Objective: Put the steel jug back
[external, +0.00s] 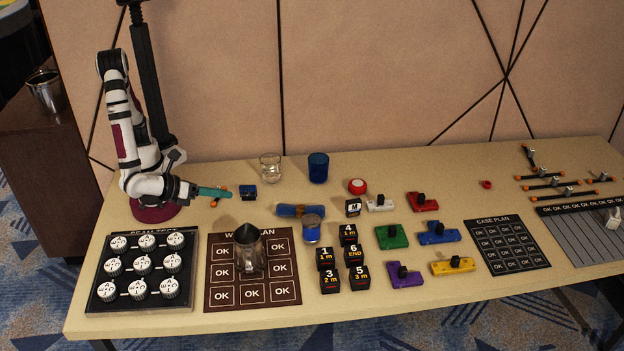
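A steel jug (249,252) stands upright on the dark brown plan board (282,290) with OK squares, covering its middle and part of its upper row. My gripper (217,193) is above the table behind the board, up and left of the jug and apart from it. It points right. A teal piece with orange bits shows at its end; I cannot tell whether this is part of the gripper or a held thing, nor whether the fingers are open or shut.
A black tray of round knobs (91,297) lies left of the board. A clear glass (270,168) and a blue cup (318,167) stand at the back. Black numbered blocks (329,281) are right of the board. A steel bucket (46,91) stands on the brown cabinet.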

